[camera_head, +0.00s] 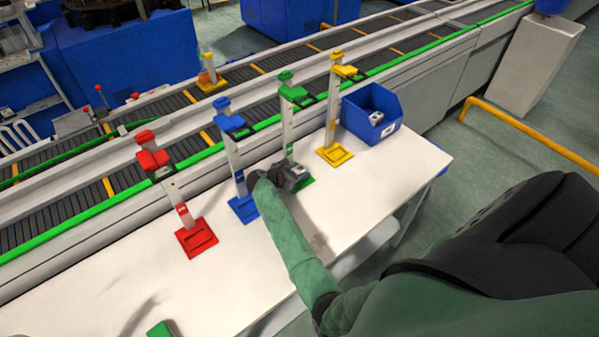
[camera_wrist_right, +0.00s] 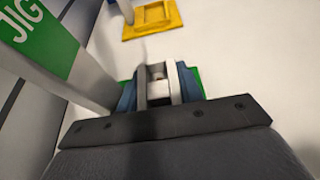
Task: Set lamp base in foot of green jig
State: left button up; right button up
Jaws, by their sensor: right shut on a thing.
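The green jig (camera_head: 287,130) stands upright on the white table between the blue and yellow jigs. Its green foot (camera_head: 305,183) is mostly hidden by my right gripper (camera_head: 289,177). In the right wrist view, the jig's post with a green label (camera_wrist_right: 42,38) rises at the left. There my right gripper (camera_wrist_right: 158,84) is shut on a small pale piece, the lamp base (camera_wrist_right: 157,72), directly over the green foot (camera_wrist_right: 200,82). I cannot tell whether the lamp base touches the foot. My left gripper is not in view.
The blue jig (camera_head: 235,155), red jig (camera_head: 178,200) and yellow jig (camera_head: 332,115) stand close by on the table (camera_head: 370,185). A blue bin (camera_head: 368,112) sits at the back right. A conveyor (camera_head: 150,130) runs behind.

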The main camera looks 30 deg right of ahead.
jog(key=shift+s+a+f, duration=0.1)
jog(key=shift+s+f, duration=0.05)
jog(key=shift+f, duration=0.25)
